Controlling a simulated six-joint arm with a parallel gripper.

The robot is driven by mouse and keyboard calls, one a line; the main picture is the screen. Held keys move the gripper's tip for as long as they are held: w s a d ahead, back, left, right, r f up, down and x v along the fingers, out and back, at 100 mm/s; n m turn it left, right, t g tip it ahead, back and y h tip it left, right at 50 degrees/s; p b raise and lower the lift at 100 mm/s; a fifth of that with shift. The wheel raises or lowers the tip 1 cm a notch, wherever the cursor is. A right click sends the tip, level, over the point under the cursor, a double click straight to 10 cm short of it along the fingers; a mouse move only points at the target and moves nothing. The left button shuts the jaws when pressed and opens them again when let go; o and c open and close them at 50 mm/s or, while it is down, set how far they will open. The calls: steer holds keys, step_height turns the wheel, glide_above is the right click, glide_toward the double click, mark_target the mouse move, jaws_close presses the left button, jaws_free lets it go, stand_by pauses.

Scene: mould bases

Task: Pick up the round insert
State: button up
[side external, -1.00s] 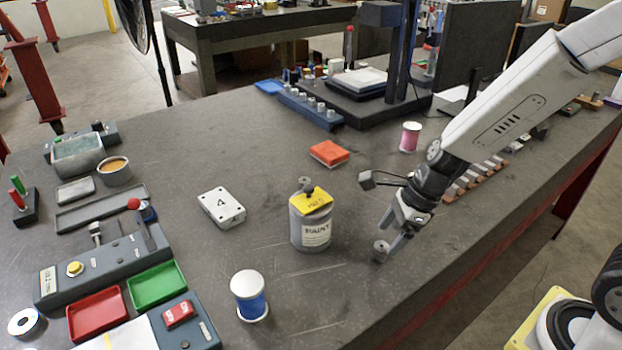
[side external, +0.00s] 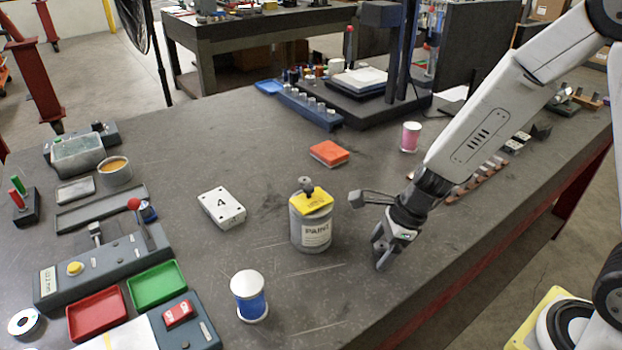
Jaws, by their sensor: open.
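My gripper (side external: 383,256) is open and points down, its fingertips low at the bench top, to the right of the paint can. The small grey round insert is not clearly visible now. It was at the fingertips a second ago, and the fingers now cover that spot. I cannot tell whether it stands between the fingers or behind them.
The paint can (side external: 311,228) with a yellow label and dark knob stands left of my gripper. A white block marked 4 (side external: 222,208), an orange block (side external: 329,153), a blue spool (side external: 249,294) and a pink spool (side external: 411,137) stand around. The bench's front edge is close on the right.

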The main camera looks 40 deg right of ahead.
mark_target(382, 246)
jaws_close()
steer(key=shift+r, duration=0.2)
stand_by(0.3)
steer(key=shift+r, duration=4.85)
